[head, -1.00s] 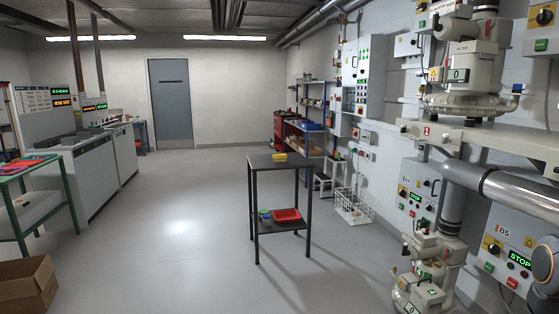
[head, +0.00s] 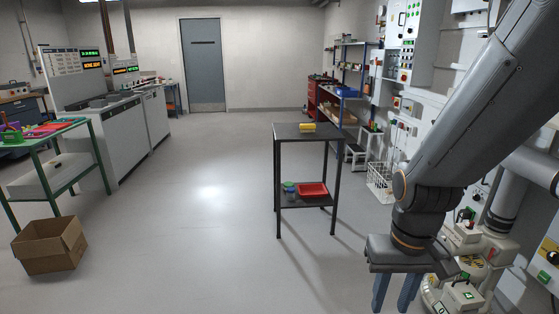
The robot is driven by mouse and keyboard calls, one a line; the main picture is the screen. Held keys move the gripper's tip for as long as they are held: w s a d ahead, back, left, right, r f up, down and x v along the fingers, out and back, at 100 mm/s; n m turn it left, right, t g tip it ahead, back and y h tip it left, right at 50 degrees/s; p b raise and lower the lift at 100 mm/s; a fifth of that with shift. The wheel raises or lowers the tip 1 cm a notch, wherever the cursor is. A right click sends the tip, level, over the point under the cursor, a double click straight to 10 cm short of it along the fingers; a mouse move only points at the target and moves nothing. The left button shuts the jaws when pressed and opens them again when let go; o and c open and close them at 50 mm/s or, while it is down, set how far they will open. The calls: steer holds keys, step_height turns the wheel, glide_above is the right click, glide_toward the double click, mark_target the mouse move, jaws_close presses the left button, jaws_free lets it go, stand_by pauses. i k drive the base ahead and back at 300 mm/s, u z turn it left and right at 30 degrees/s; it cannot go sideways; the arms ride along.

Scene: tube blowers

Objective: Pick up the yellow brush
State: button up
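A small yellow object (head: 307,128), which looks like the yellow brush, lies on top of the dark two-level table (head: 290,137) in the middle of the room. It is too small to make out bristles. My gripper (head: 396,302) hangs at the lower right, pointing down, well in front of and to the right of the table. Its two blue-grey fingers are apart with nothing seen between them; their tips run close to the bottom edge of the picture.
The table's lower shelf holds a red tray (head: 312,190) and small containers (head: 289,187). A cardboard box (head: 49,247) lies on the floor at left, near a green-framed table (head: 98,158). Machines line the right wall. A white wire basket (head: 380,184) stands right of the table. The floor between is clear.

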mark_target(305, 128)
steer(key=u, duration=0.65)
steer(key=i, duration=3.65)
steer(key=z, duration=0.9)
steer(key=i, duration=0.75)
steer(key=z, duration=0.25)
